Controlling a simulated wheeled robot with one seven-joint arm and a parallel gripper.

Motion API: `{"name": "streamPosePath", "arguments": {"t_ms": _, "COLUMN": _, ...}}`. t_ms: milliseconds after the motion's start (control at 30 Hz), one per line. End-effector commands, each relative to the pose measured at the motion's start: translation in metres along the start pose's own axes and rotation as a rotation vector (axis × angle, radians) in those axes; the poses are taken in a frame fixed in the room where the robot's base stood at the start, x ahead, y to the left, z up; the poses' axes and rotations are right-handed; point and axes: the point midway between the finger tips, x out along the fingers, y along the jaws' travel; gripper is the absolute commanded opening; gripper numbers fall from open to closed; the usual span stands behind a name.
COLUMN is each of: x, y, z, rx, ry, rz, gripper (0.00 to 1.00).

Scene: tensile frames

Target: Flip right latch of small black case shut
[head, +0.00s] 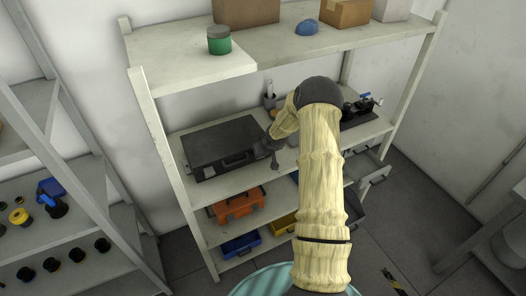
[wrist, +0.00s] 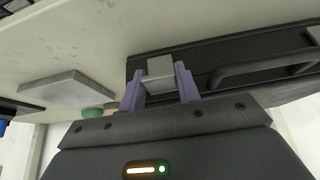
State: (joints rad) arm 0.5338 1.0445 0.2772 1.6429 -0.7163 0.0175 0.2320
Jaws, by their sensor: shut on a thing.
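The small black case (head: 222,145) lies flat on the middle shelf in the head view. Its dark front, with a handle (wrist: 265,70), shows in the wrist view. A grey latch (wrist: 160,70) sits between the two purple fingers of my gripper (wrist: 159,86), which is shut on it. In the head view my gripper (head: 268,150) is at the case's right front end. Part of a second latch (wrist: 315,34) shows at the right edge of the wrist view. The latch's exact angle is hard to tell.
Right of my arm stands a black device (head: 360,108) with a blue lever. An orange case (head: 238,205) and other bins sit below. Open floor lies at lower right.

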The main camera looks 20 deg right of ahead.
Motion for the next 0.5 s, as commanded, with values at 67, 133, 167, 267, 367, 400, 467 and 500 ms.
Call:
{"name": "streamPosePath", "arguments": {"t_ms": 67, "x": 0.0007, "y": -0.0002, "z": 0.0014, "rx": 0.0, "ry": -0.004, "rz": 0.0, "gripper": 0.1}}
{"name": "streamPosePath", "arguments": {"t_ms": 133, "x": 0.0008, "y": -0.0003, "z": 0.0014, "rx": 0.0, "ry": -0.004, "rz": 0.0, "gripper": 0.1}}
{"name": "streamPosePath", "arguments": {"t_ms": 167, "x": 0.0008, "y": -0.0003, "z": 0.0013, "rx": 0.0, "ry": -0.003, "rz": 0.0, "gripper": 0.1}}
{"name": "streamPosePath", "arguments": {"t_ms": 267, "x": 0.0007, "y": -0.0004, "z": 0.0011, "rx": 0.0, "ry": -0.003, "rz": 0.0, "gripper": 0.1}}
{"name": "streamPosePath", "arguments": {"t_ms": 367, "x": 0.0006, "y": -0.0003, "z": 0.0008, "rx": 0.0, "ry": -0.002, "rz": 0.0, "gripper": 0.48}}
{"name": "streamPosePath", "arguments": {"t_ms": 400, "x": 0.0006, "y": -0.0003, "z": 0.0007, "rx": 0.0, "ry": -0.002, "rz": 0.0, "gripper": 0.55}}
{"name": "streamPosePath", "arguments": {"t_ms": 467, "x": 0.0005, "y": -0.0002, "z": 0.0005, "rx": 0.0, "ry": -0.001, "rz": 0.0, "gripper": 0.55}}
{"name": "streamPosePath", "arguments": {"t_ms": 500, "x": 0.0004, "y": -0.0001, "z": 0.0004, "rx": 0.0, "ry": -0.001, "rz": 0.0, "gripper": 0.55}}
